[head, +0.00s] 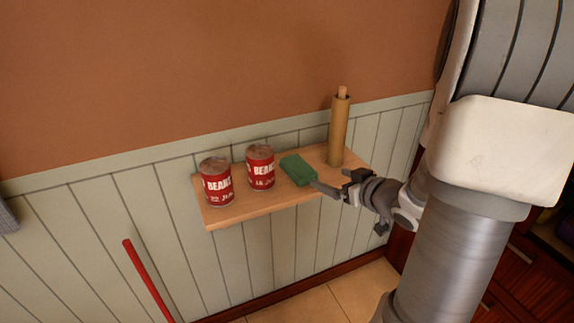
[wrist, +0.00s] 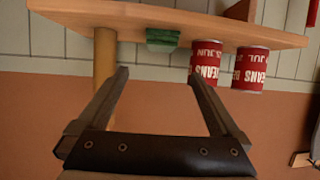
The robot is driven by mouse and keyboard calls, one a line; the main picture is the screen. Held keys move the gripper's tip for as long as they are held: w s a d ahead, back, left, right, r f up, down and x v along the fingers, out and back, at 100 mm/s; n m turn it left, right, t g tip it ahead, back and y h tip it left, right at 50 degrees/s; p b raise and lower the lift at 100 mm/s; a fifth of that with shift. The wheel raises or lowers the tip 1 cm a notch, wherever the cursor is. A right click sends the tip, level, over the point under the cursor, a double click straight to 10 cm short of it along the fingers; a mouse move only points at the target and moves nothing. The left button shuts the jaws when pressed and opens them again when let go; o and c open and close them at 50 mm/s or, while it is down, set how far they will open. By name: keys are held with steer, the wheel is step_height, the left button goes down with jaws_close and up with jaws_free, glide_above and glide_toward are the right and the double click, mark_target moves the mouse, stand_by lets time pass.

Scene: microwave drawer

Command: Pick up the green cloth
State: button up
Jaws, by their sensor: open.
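The green cloth (head: 298,170), a small folded block, lies on the wooden wall shelf (head: 245,208) between a red can and a tan upright cylinder. My gripper (head: 333,182) is at the shelf's front right edge, just right of the cloth and apart from it. In the wrist view, which appears upside down, the cloth (wrist: 162,38) sits beyond my open fingers (wrist: 157,74), roughly centred between them. Nothing is held between the fingers.
Two red bean cans (head: 217,182) (head: 261,167) stand on the shelf left of the cloth. The tan cylinder (head: 339,130) stands behind and right of it, and shows close to one finger in the wrist view (wrist: 104,55). A red pole (head: 148,280) is at the lower left.

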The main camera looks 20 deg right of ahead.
steer(key=b, duration=0.2)
glide_toward(299, 166)
steer(key=x, duration=0.5)
steer(key=shift+s+d+f, duration=0.1)
steer(key=shift+d+f, duration=0.05)
steer(key=shift+f, duration=0.05)
steer(key=shift+b+x, duration=0.65)
steer(key=shift+x, duration=2.3)
steer(key=shift+r, duration=0.15)
steer(key=shift+c, duration=0.3)
steer(key=c, duration=0.9)
